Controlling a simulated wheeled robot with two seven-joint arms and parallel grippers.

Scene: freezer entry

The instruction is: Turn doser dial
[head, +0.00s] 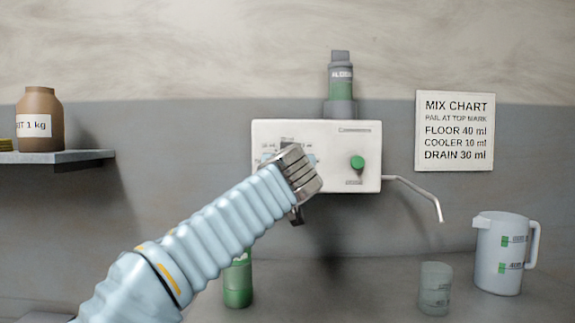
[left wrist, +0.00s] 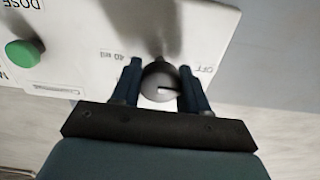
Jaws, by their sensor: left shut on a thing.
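The white doser box (head: 330,180) is mounted on the wall in the head view, with a green button (head: 357,163) on its right side. My left gripper (head: 290,155) is at the left part of its front face and hides most of the dial there. In the left wrist view the grey round dial (left wrist: 160,78) with a pale mark sits between the two fingers of my left gripper (left wrist: 160,90), which is shut on it. "OFF" and "40 ml" labels show beside the dial, and the green button (left wrist: 22,53) is at the left. My right gripper is not in view.
A green bottle (head: 341,85) stands upside down on the box. A bent spout (head: 425,190) leaves its right side. A mix chart (head: 455,130) hangs at right. Below are a white jug (head: 502,255), a clear cup (head: 435,288) and a green bottle (head: 238,285). A brown jar (head: 40,118) is on a shelf.

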